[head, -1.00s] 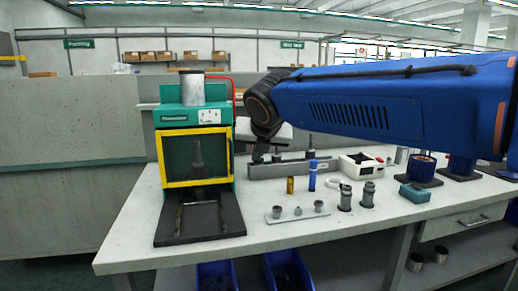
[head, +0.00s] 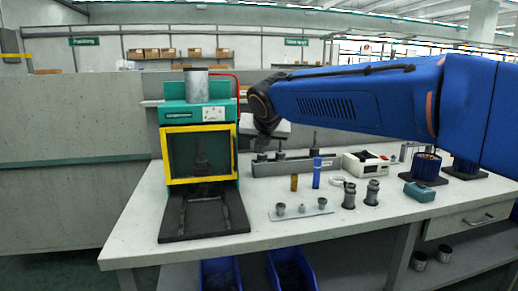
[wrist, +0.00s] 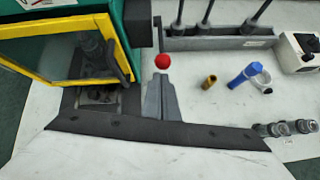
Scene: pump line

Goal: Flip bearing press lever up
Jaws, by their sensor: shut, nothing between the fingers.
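The bearing press (head: 197,112) is a green machine with a yellow-framed window, standing at the left of the bench. In the wrist view its yellow frame (wrist: 118,45) fills the upper left. The press lever (wrist: 162,62) shows there as a dark rod ending in a red ball, at the press's right side. My gripper (wrist: 160,78) is shut and empty, its grey fingertips just below the red ball in the picture. I cannot tell whether they touch it. In the head view my gripper (head: 262,148) is beside the press's right side, small and dark; the lever's knob is not discernible there.
A grey rack with upright tools (head: 290,163) stands right of the press. A brown cylinder (head: 294,182), a blue cylinder (head: 316,173), a plate of small parts (head: 302,210) and a white box (head: 366,163) are on the bench.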

